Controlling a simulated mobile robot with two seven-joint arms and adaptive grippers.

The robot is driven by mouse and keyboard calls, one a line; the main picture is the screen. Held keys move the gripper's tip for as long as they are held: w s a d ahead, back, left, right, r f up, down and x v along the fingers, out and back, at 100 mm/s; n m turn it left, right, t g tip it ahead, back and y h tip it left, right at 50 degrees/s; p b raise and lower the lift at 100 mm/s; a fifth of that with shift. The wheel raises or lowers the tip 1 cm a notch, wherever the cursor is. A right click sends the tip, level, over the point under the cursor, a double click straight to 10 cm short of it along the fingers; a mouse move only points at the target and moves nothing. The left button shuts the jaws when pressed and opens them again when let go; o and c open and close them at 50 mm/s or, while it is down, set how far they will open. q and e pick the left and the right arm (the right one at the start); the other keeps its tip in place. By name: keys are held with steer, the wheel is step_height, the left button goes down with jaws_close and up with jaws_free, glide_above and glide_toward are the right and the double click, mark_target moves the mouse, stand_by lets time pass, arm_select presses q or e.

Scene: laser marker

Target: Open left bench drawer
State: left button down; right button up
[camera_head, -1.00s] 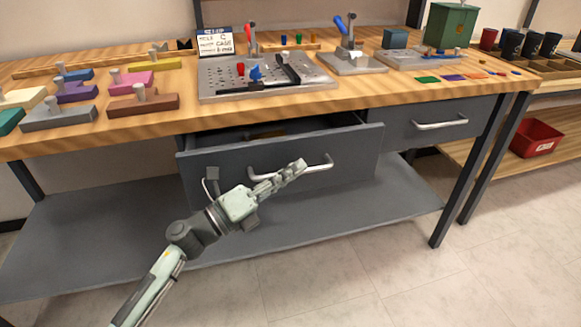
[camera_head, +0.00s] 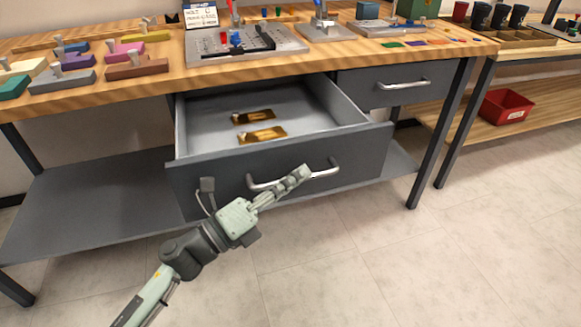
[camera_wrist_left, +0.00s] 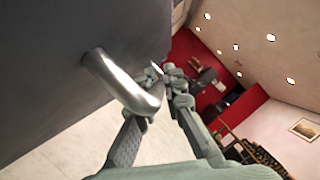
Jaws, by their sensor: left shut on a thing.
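The left bench drawer (camera_head: 357,153) is pulled well out of the workbench, and its inside is in view from above. Two brass-coloured plates (camera_head: 262,135) lie in it. My left gripper (camera_head: 300,174) is at the silver bar handle (camera_head: 325,171) on the drawer front and is shut on it. In the left wrist view the handle (camera_wrist_left: 125,85) runs from the grey drawer front to my left gripper (camera_wrist_left: 160,75). The fingers hide part of the handle. My right gripper is in no view.
The right bench drawer (camera_head: 412,82) is shut. The wooden bench top (camera_head: 120,88) holds coloured blocks, a perforated metal plate (camera_head: 245,45) and toggle clamps. A grey lower shelf (camera_head: 90,205) lies under the bench. The tiled floor in front is clear. A red bin (camera_head: 505,105) sits at right.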

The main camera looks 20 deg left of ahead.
arm_select(q)
steer(key=shift+s+d, duration=0.2)
steer(key=shift+s, duration=0.15)
steer(key=c, duration=1.9)
jaws_free()
steer(key=v, duration=1.2)
steer(key=shift+f, duration=0.1)
